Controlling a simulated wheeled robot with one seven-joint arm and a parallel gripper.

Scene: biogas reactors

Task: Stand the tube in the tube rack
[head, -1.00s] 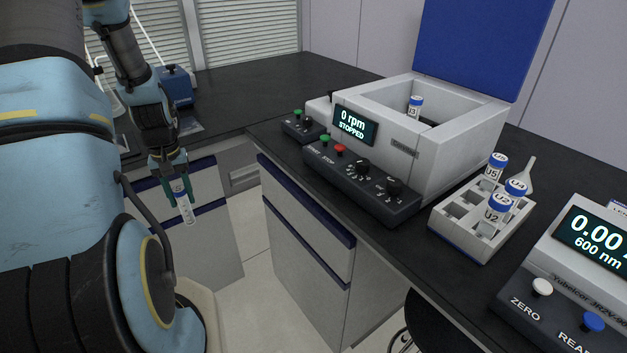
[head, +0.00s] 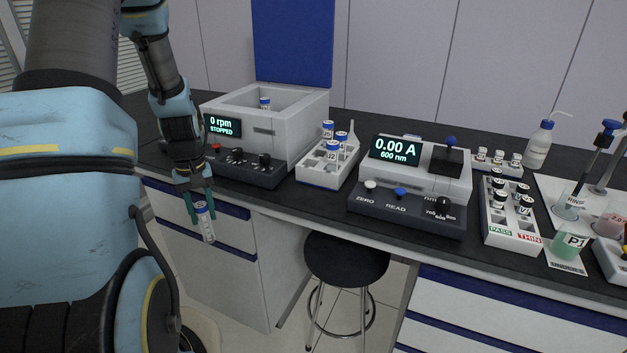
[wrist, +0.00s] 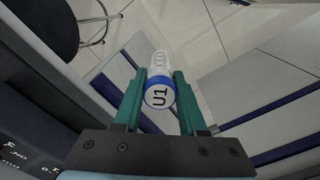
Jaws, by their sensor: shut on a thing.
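My gripper (head: 197,203) is shut on a clear tube with a blue-ringed white cap (head: 205,222). It hangs slightly tilted in front of the bench's drawers, below the bench top. In the wrist view, the tube (wrist: 159,92) sits between the two green fingers (wrist: 160,100), and its cap reads U1. The white tube rack (head: 318,177) stands on the bench to the right of the centrifuge, away from my gripper. Several blue-capped tubes (head: 333,150) stand in it, including U2 and U5, and it has empty compartments at the left and front.
The open centrifuge (head: 262,125) reads 0 rpm, STOPPED, with a tube (head: 265,103) inside. The photometer (head: 412,190) stands right of the rack. A PASS/THIN rack (head: 512,236) with vials is farther right. A stool (head: 345,260) stands before the bench.

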